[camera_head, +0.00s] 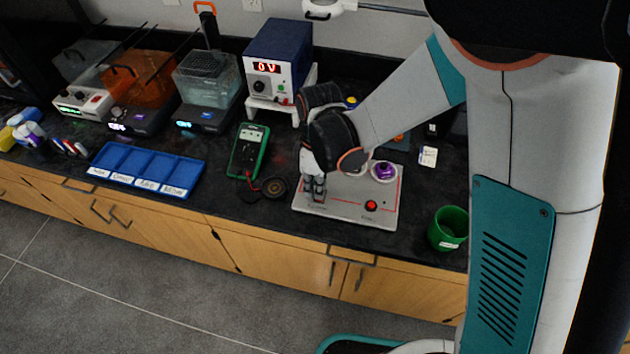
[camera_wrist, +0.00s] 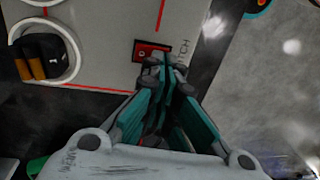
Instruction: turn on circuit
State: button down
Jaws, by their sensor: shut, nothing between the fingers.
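The circuit board (camera_head: 345,208) is a flat light-grey panel with red lines on the black bench. A red button or lamp (camera_head: 371,206) sits at its front right, and a purple round part (camera_head: 383,171) at its back right. My gripper (camera_head: 314,196) is shut and empty, pointing down over the board's left front. In the wrist view, my closed fingertips (camera_wrist: 166,72) partly cover a small black and red switch (camera_wrist: 143,50) on the board (camera_wrist: 105,45). Whether they touch it I cannot tell. A round white holder (camera_wrist: 70,55) with dark and orange parts is at upper left.
A blue power supply (camera_head: 278,60) reading 0 V stands behind. A green multimeter (camera_head: 249,150) and a blue divided tray (camera_head: 147,168) lie left of the board. A green cup (camera_head: 448,229) stands right, near the bench's front edge.

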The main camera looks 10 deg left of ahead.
jog(key=shift+f, duration=0.15)
jog(key=shift+s+f+t+b, duration=0.2)
jog(key=shift+f+t+b, duration=0.2)
jog(key=shift+r, duration=0.15)
jog(key=shift+w, duration=0.1)
jog(key=shift+w+r, duration=0.15)
jog(key=shift+w, duration=0.6)
